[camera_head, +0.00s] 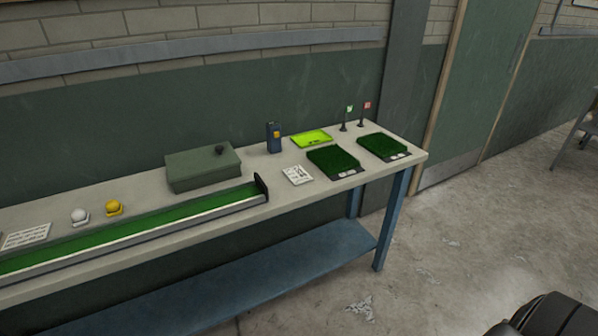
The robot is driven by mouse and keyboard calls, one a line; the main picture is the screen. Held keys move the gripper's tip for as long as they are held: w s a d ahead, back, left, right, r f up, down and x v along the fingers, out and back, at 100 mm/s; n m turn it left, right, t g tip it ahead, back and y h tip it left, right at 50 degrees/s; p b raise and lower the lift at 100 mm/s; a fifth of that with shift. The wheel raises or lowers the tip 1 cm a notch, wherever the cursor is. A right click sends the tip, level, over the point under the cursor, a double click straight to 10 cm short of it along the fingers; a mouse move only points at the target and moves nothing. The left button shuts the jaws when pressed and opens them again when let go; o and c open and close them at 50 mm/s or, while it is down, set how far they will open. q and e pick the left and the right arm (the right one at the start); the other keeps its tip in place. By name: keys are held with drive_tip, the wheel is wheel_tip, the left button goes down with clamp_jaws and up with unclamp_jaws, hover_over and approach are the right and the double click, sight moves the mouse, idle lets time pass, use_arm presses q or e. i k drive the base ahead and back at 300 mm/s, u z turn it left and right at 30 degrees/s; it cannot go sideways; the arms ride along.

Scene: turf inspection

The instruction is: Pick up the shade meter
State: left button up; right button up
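A small dark blue upright device with an orange-yellow patch, which looks like the shade meter (273,138), stands near the back edge of the long table (236,222). It stands between a green box on its left and a bright green card on its right. Nothing covers its front.
The green box (203,169) has a black knob. Nearby are the bright green card (311,139), a white printed card (297,175), turf trays (333,161) (383,146) and small flags (347,117) (364,113). A long green turf channel (140,229) runs along the front-left.

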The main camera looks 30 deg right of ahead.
sight(274, 145)
drive_tip(key=k, duration=0.35)
drive_tip(key=z, duration=0.85)
drive_tip(key=i, duration=1.1)
drive_tip(key=z, duration=0.65)
